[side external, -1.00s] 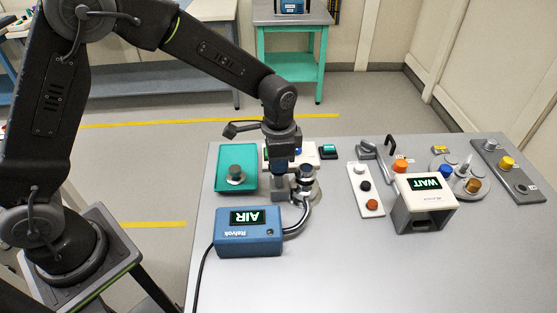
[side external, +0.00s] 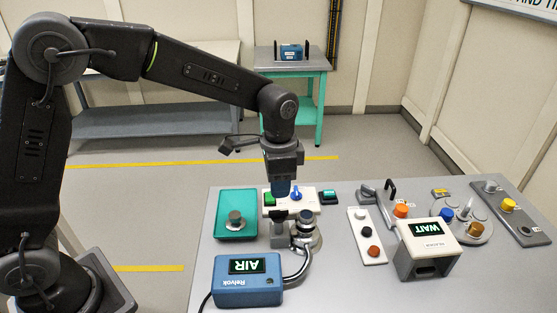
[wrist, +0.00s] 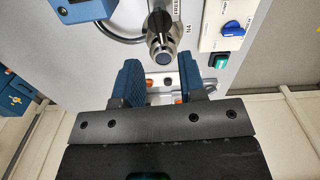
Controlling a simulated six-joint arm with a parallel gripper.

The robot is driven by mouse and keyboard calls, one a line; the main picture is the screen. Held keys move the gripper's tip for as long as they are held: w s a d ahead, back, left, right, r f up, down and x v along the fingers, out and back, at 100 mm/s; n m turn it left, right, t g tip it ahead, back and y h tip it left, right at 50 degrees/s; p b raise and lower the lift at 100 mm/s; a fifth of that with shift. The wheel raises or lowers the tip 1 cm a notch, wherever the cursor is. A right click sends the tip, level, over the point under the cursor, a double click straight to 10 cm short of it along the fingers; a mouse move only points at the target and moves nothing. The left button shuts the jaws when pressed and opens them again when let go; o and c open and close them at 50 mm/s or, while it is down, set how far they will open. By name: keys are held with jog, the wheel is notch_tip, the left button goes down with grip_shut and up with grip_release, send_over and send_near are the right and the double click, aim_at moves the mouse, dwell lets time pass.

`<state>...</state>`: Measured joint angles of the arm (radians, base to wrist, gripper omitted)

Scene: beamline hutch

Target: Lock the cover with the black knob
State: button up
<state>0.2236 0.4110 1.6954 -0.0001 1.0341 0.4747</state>
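My gripper (side external: 283,194) points down above the table, left of the middle. Its two blue fingers (wrist: 160,85) stand apart in the wrist view with nothing held between them. A small dark piece (side external: 280,216) on top of a grey block (side external: 278,238) sits just below the fingers; I cannot tell if it is the black knob. A metal cylinder with a dark cap (side external: 304,224) stands right beside that block; it also shows in the wrist view (wrist: 164,48). No cover can be made out with certainty. A white strip (side external: 377,261) carries a black button (side external: 362,231) between others.
The blue AIR box (side external: 232,294) with its bent hose (side external: 300,270) lies in front. A green tray (side external: 222,228) is at left, a white panel with a blue knob (side external: 296,193) behind. The WAIT box (side external: 431,256) stands at right. The front right table is clear.

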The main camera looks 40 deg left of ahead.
notch_tip(320, 180, up, 6)
dwell(0.5)
jog(key=s+a+r+n+t, duration=0.35)
jog(key=s+a+r, duration=0.25)
jog(key=s, duration=0.5)
jog(key=s+a+f+n+t, duration=0.1)
jog(key=s+a+n, duration=0.1)
jog(key=s, duration=0.3)
jog(key=s+a+f+n+t, duration=0.1)
jog(key=s+n, duration=0.1)
jog(key=s, duration=0.4)
jog(key=shift+a, duration=0.4)
